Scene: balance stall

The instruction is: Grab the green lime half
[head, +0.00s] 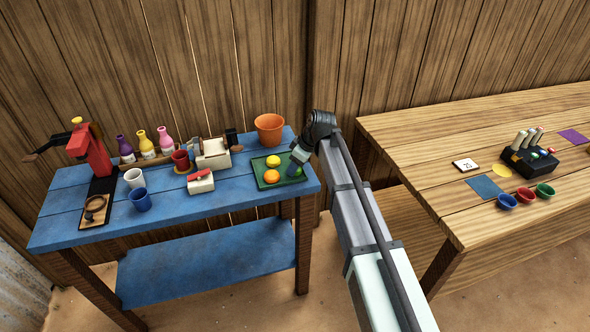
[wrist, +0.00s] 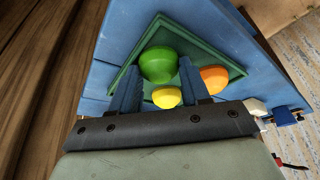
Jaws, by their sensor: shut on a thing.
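The green lime half (wrist: 158,62) sits between the two blue fingers of my gripper (wrist: 161,72) in the wrist view, and the gripper is shut on it. In the head view my gripper (head: 297,160) is low over the right side of the dark green tray (head: 262,186), and a bit of green shows beside the fingers. I cannot tell whether the lime half is lifted off the tray. The tray's rim also shows in the wrist view (wrist: 196,37).
A yellow fruit (head: 273,160) and an orange one (head: 271,176) lie close by on the tray. An orange pot (head: 270,130) stands behind it on the blue table (head: 90,236). Bottles, cups and a red press (head: 90,148) fill the left. A wooden table (head: 425,150) stands right.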

